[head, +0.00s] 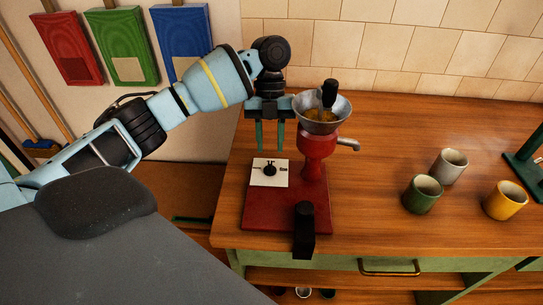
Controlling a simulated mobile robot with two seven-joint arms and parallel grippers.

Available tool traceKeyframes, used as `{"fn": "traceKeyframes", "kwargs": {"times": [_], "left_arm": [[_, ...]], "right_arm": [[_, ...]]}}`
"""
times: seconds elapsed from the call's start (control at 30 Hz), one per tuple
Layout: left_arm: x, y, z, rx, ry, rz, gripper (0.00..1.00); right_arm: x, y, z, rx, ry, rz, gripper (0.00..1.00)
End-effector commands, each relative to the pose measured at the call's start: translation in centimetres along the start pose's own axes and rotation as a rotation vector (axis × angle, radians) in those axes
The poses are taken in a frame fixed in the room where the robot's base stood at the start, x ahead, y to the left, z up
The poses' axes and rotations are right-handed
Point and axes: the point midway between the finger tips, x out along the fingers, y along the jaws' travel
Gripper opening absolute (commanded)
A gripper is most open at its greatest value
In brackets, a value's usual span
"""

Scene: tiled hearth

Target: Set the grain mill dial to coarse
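The grain mill has a red body (316,150) on a red base (262,215), with a grey metal hopper (345,108) holding yellowish grain. On the base is a white dial plate (280,182) with a small black knob (270,170) at its middle. Dark marks lie around the knob, too small to read. My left gripper (270,147) points down just behind and above the plate in the picture, its two green fingers apart with nothing between them. It appears clear of the knob. My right gripper is out of view.
A black handle-like part (304,231) stands at the base's front edge. A grey cup (450,167), a green cup (422,195) and a yellow cup (505,201) stand at right on the wooden counter (380,215). Red, green and blue panels (122,47) hang at left.

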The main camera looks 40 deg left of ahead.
Motion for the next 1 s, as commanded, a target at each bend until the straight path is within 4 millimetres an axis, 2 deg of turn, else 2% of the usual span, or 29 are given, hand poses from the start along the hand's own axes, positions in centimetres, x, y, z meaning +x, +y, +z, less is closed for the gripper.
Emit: {"fn": "traceKeyframes", "kwargs": {"times": [0.1,0.3,0.67,0.9,1.0], "left_arm": [[1.9,0.1,0.0,0.0,0.002,0.001,0.32],[3.6,0.0,-0.1,-0.001,-0.003,-0.001,0.32],[4.2,0.0,0.0,0.0,-0.002,-0.001,0.32],[4.2,0.0,0.0,0.0,-0.002,-0.001,0.02],[4.2,0.0,0.0,-0.001,-0.002,-0.001,0.0]], "right_arm": [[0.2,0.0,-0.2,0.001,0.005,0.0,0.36],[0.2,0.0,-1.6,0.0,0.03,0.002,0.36],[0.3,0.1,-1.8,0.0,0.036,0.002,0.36],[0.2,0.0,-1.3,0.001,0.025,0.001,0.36],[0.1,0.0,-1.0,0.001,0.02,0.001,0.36]]}}
